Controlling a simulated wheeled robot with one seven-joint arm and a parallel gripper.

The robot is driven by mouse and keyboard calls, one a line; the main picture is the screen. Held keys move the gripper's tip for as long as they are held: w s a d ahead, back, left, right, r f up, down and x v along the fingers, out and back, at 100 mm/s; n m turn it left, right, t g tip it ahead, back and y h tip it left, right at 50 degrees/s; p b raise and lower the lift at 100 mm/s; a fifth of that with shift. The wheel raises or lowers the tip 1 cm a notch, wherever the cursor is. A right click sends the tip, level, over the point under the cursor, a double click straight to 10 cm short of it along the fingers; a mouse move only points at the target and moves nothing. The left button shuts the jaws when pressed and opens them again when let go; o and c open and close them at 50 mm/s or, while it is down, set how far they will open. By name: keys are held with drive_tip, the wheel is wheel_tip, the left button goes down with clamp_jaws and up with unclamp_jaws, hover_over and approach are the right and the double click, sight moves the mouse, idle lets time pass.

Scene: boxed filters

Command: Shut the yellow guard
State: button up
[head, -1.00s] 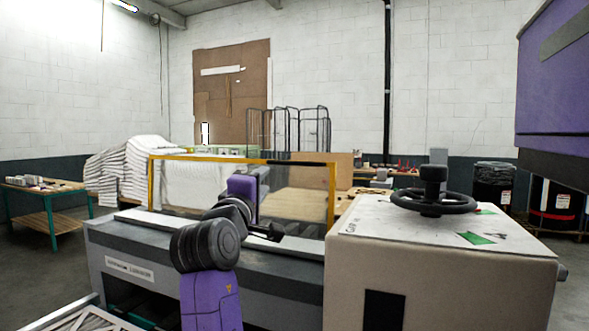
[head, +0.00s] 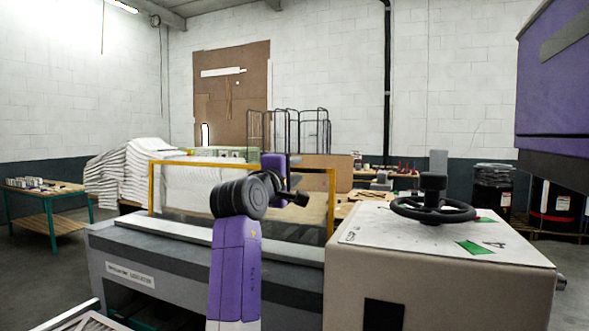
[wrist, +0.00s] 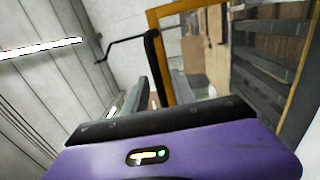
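The yellow guard (head: 200,162) is a clear panel in a yellow frame, standing upright along the machine top in the head view. Its frame also shows in the wrist view (wrist: 167,65), with a dark bar bent like a handle (wrist: 122,38) beside it. My gripper (head: 298,198) is in front of the panel's right half, below the top rail, partly hidden by my arm. In the wrist view my gripper (wrist: 154,92) has a gap between its fingers with nothing held in it. I cannot tell whether it touches the guard.
A beige housing (head: 440,265) with a black handwheel (head: 433,208) stands right of the guard. A purple machine body (head: 560,80) overhangs at the right. The grey machine bed (head: 190,262) runs in front of the guard. A green-legged table (head: 50,205) stands at the left.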

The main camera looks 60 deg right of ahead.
drive_tip(key=shift+c, duration=0.4)
clamp_jaws()
drive_tip(key=shift+d, duration=0.1)
idle(1.0)
